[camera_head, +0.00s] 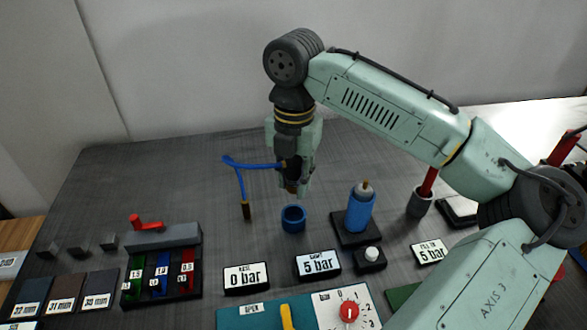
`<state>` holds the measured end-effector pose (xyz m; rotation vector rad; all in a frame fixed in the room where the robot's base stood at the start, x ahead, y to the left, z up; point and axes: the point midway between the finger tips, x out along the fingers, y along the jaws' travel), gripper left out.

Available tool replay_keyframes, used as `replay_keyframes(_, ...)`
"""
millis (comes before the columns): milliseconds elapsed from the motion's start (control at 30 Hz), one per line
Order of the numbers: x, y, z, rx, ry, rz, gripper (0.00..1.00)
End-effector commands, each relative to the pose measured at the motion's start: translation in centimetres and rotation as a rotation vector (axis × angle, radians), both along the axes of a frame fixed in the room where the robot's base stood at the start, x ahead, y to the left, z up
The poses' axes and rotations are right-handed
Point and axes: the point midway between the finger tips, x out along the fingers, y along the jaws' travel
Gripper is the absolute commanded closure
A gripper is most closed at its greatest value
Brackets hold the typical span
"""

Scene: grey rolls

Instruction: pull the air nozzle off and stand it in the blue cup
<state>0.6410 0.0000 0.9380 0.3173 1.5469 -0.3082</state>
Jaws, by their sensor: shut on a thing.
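The blue cup (293,218) stands upright on the dark table, and its open top shows. My gripper (294,183) points down just above the cup and is shut on a small dark piece with a brownish tip, which I take to be the air nozzle (292,188). The fingers hide most of it. The tip looks apart from the cup rim. I cannot tell whether the hose joins the held piece.
A blue cylinder (360,210) stands on a black base right of the cup. A grey holder (420,203) with a red rod is further right. Displays reading 0 bar (246,280) and 5 bar (318,265) stand in front. The table behind left is clear.

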Motion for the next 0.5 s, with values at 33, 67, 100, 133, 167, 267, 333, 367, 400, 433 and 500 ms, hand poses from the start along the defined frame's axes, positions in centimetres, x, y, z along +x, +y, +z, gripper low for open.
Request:
replay_keyframes(33,0.0,0.0,0.0,0.000,-0.001,0.000,1.00)
replay_keyframes(67,0.0,0.0,0.0,0.000,-0.001,0.000,1.00)
replay_keyframes(100,0.0,0.0,0.0,0.000,-0.001,0.000,1.00)
replay_keyframes(133,0.0,0.0,0.0,0.000,-0.001,0.000,1.00)
replay_keyframes(167,0.0,0.0,0.0,0.000,-0.001,0.000,1.00)
replay_keyframes(267,0.0,0.0,0.1,0.001,0.000,-0.001,1.00)
replay_keyframes(333,0.0,0.1,0.2,0.002,-0.001,-0.004,1.00)
replay_keyframes(367,0.0,0.1,0.3,0.002,-0.001,-0.006,1.00)
replay_keyframes(400,-0.1,0.1,0.3,0.002,0.002,-0.009,1.00)
replay_keyframes(433,-0.1,0.0,-0.5,-0.001,0.001,-0.010,1.00)
replay_keyframes(500,-0.1,0.0,-1.2,-0.001,0.000,-0.010,1.00)
